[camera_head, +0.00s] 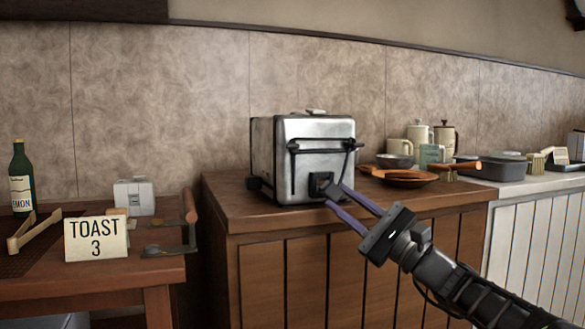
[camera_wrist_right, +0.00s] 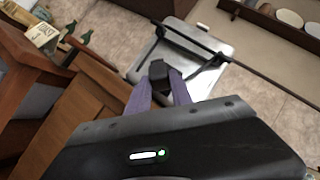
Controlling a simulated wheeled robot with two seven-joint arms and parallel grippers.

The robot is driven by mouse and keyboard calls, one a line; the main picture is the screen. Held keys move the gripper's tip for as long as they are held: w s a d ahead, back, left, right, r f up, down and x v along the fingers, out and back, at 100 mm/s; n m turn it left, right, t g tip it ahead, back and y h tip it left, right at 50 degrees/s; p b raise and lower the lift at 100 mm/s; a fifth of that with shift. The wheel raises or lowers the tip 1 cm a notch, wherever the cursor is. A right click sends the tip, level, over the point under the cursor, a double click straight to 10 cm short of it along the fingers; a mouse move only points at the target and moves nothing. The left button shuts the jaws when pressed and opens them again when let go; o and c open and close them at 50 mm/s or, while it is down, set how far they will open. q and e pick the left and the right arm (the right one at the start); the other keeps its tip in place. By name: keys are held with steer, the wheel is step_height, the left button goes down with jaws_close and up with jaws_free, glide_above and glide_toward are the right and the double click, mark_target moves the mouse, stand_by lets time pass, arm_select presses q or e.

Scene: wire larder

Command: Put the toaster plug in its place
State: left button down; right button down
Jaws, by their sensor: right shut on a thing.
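The toaster (camera_head: 304,130) is a silver box with dark sides on the wooden counter; it also shows in the right wrist view (camera_wrist_right: 205,75). A dark bar and thin black strands run across its front. The black plug (camera_head: 321,182) is a small block in front of the toaster's lower face. My right gripper (camera_head: 331,195) comes in from the lower right, its purple fingers shut on the plug (camera_wrist_right: 158,69). I cannot tell whether the plug touches the toaster. A white box (camera_head: 134,197), perhaps an outlet, stands on the left table. My left gripper is out of view.
The "TOAST 3" card (camera_head: 96,238), wooden tongs (camera_head: 34,231) and green bottle (camera_head: 21,178) are on the lower left table (camera_head: 100,285). A brown plate (camera_head: 405,179), bowl (camera_head: 394,161) and canisters (camera_head: 444,139) stand right of the toaster. The counter's front left corner is clear.

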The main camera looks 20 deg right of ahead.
step_height(320, 180, down, 3)
steer(key=shift+r, duration=0.2)
steer(key=shift+s+d+r+p, duration=0.1)
steer(key=shift+s+r+p, duration=0.15)
steer(key=shift+s+r, duration=0.35)
steer(key=shift+s+r+p, duration=0.2)
steer(key=shift+s+r, duration=0.15)
steer(key=shift+r, duration=0.45)
steer(key=shift+s+f, duration=0.1)
steer(key=shift+s, duration=0.45)
steer(key=shift+s+b, duration=0.45)
steer(key=shift+s, duration=0.4)
